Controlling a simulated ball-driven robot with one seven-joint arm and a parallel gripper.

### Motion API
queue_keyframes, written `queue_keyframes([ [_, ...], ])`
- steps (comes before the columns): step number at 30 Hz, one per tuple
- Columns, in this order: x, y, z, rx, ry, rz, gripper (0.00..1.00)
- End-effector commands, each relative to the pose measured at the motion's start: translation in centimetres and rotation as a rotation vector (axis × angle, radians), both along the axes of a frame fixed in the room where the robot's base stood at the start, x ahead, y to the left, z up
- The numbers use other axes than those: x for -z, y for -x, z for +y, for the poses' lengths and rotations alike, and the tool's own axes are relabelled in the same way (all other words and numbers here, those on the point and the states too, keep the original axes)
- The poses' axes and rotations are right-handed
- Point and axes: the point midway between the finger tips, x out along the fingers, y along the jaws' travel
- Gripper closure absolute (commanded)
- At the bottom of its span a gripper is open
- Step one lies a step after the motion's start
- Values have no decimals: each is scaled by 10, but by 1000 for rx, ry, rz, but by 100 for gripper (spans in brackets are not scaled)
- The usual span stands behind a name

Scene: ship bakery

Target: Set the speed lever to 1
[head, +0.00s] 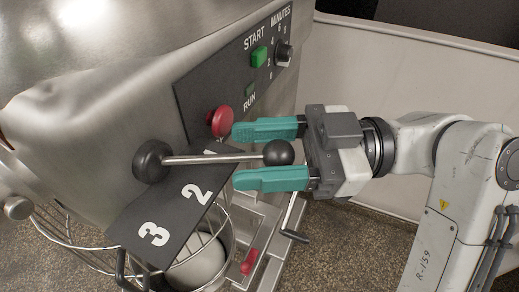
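The speed lever (215,159) is a metal rod with a black ball knob (279,152), running from a black hub (153,161) on the mixer's side. It points to the right, level in the picture. A dark plate (176,213) below it shows the numbers 2 and 3; the area above the 2 is partly hidden behind the rod. My gripper (270,156) has its two teal fingers apart, one above and one below the knob and rod end. Gaps show between the fingers and the lever, so it is not gripped.
Above the upper finger are a red mushroom button (219,121), a green START button (259,57) and a MINUTES dial (283,53). Below are the bowl with its wire guard (215,226), a crank handle (290,228) and a red grip (249,262). A pale wall panel (385,75) stands behind my arm.

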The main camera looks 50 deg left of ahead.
Motion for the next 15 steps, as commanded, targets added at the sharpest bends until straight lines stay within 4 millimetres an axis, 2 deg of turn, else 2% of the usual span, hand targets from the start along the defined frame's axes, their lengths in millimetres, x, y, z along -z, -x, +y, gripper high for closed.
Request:
queue_keyframes([
  [3,0,0,0,-1,-1,-1,38],
  [10,0,0,-1,-2,0,-2,38],
  [15,2,-14,-9,2,0,0,38],
])
